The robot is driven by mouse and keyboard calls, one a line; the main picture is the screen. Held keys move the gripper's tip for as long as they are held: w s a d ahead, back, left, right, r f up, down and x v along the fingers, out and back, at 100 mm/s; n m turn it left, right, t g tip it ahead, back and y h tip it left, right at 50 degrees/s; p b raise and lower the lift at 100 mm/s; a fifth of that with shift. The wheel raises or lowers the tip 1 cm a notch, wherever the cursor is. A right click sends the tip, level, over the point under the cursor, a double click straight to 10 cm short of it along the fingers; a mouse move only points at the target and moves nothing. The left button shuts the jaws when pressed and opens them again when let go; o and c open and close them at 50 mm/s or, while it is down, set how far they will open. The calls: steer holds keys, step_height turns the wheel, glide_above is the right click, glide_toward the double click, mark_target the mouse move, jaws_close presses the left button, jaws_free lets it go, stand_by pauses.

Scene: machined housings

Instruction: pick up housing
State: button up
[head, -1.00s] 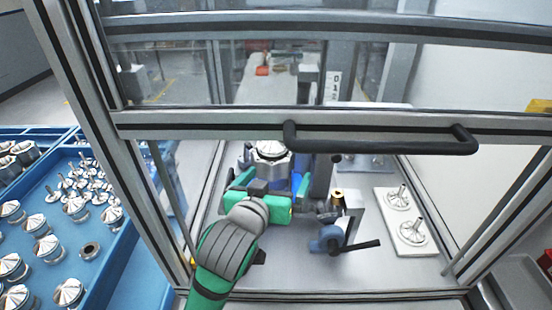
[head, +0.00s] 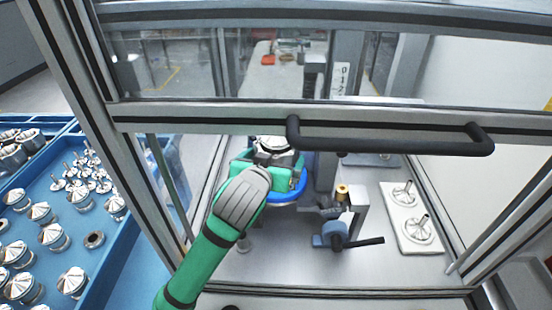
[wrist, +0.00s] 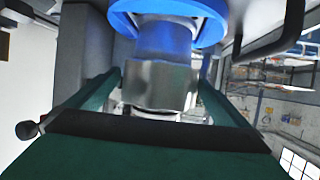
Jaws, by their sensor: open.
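The metal housing (head: 274,148) sits inside the framed enclosure, on a blue round fixture (head: 288,196), partly hidden by my gripper. In the wrist view, the housing (wrist: 160,84) is a shiny grey block next to the fixture's blue ring and neck (wrist: 166,40). My gripper (head: 272,163) reaches in from the front left. Its two green fingers stand open on either side of the housing in the wrist view. I cannot tell whether either finger touches it.
A black door handle (head: 390,143) and metal bar cross above the arm. A clamp with a black lever (head: 340,238) stands right of the gripper. A white plate (head: 410,222) holds two metal parts farther right. A blue tray (head: 95,270) with several metal parts lies outside, left.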

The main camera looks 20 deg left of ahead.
steer(key=shift+x, duration=1.8)
steer(key=c, duration=1.8)
steer(key=shift+r, duration=0.15)
steer(key=shift+c, duration=0.5)
